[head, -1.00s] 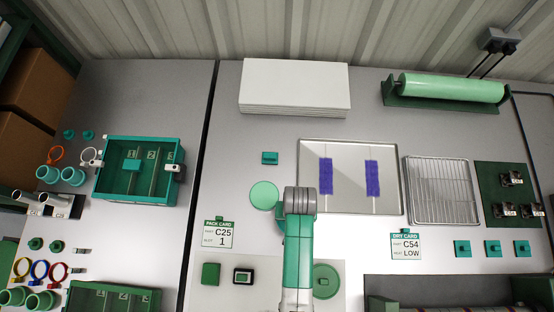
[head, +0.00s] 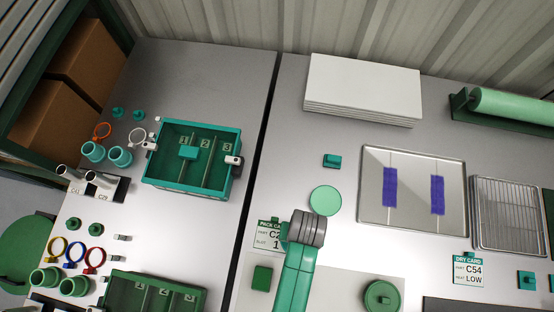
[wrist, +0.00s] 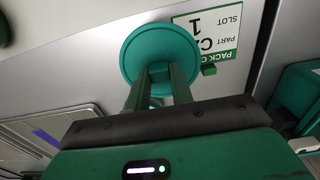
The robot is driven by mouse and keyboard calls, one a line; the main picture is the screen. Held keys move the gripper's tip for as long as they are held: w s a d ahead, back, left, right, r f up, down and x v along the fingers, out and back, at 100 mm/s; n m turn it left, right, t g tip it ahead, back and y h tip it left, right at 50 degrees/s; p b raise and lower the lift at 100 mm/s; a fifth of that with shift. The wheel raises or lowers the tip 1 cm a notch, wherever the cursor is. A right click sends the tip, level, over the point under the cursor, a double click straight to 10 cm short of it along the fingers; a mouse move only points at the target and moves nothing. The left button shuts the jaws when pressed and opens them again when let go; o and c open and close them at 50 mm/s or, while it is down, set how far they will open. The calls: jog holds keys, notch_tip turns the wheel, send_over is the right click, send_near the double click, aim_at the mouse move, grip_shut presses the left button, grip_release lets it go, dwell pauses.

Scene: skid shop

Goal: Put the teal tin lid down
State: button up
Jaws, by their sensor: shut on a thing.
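My gripper (wrist: 158,85) is shut on the knob of the teal tin lid (wrist: 150,42). In the wrist view the lid is a round teal disc at the fingertips, overlapping part of the pack card (wrist: 215,30). In the head view my gripper points down and away, and its fingers and most of the lid are hidden behind my wrist. A small teal piece, perhaps the lid's edge, shows left of my wrist. I cannot tell how high the lid is above the bench. A pale green disc (head: 325,200) lies on the bench just beyond my wrist.
A knobbed round green piece (head: 382,296) and a green block (head: 262,278) sit on a pale pad. A teal divided crate (head: 236,178) stands left, a metal tray (head: 412,200) right, a small teal block (head: 332,161) behind the disc. Bare bench lies between crate and disc.

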jog(key=shift+a, duration=0.3)
jog(key=shift+d, duration=0.1)
jog(key=w+a+b, duration=0.1)
jog(key=w, duration=0.4)
jog(key=w+a+f+b, duration=0.1)
jog(key=w+a, duration=0.1)
jog(key=w, duration=0.2)
jog(key=w+a+b, duration=0.1)
jog(key=w, duration=0.4)
jog(key=shift+w+a+f, duration=0.25)
jog(key=shift+w+a, duration=0.05)
jog(key=shift+a, duration=0.05)
jog(key=shift+w+f+b, duration=0.2)
jog(key=shift+f+b, duration=0.6)
jog(key=shift+f, duration=0.95)
jog(key=shift+a, duration=0.1)
jog(key=shift+f, duration=0.2)
jog(key=o, duration=0.9)
jog(key=shift+o, duration=0.2)
notch_tip(320, 180, up, 12)
jog(key=p, duration=0.3)
jog(key=shift+r, duration=0.25)
